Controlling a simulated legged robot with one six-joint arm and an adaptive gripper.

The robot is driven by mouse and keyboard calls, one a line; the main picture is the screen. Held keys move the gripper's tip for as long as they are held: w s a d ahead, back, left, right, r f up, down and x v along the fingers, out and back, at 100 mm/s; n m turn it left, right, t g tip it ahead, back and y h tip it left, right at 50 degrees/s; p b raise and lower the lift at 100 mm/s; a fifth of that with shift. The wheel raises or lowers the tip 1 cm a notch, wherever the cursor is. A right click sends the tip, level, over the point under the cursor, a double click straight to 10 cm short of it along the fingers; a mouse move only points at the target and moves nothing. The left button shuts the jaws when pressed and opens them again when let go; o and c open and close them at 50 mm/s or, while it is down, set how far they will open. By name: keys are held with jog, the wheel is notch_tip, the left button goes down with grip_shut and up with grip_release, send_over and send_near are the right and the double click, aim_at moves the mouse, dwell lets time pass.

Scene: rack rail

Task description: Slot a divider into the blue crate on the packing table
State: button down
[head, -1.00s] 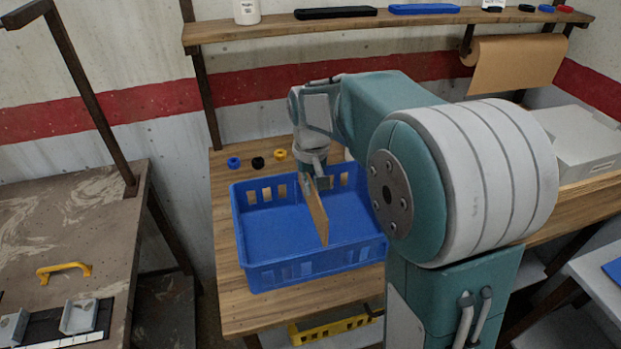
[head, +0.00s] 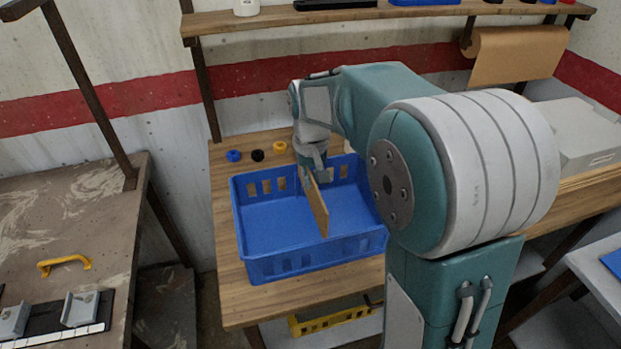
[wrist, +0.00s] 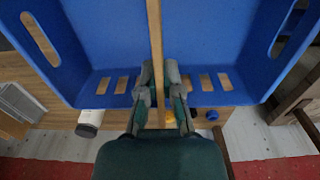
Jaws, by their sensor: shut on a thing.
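The blue crate (head: 262,268) stands on the wooden packing table (head: 228,262). My gripper (head: 306,174) is at the crate's far side and is shut on a thin brown divider (head: 317,208). The divider is upright on edge and runs from the far side towards the near wall, around the crate's middle. In the wrist view the divider (wrist: 155,35) shows edge-on between my fingers (wrist: 160,98), with crate floor on both sides. I cannot tell whether its lower edge is in a slot or above the floor. My arm hides the crate's right end.
Blue, black and yellow rings (head: 257,155) lie behind the crate. A shelf (head: 350,18) and a brown paper roll (head: 515,52) are above the table. A grey box (head: 575,135) is at right. A side table with a yellow handle (head: 64,263) stands at left.

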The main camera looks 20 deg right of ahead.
aim_at(311, 206)
jog(key=shift+f, duration=3.9)
jog(key=c, duration=0.7)
grip_release()
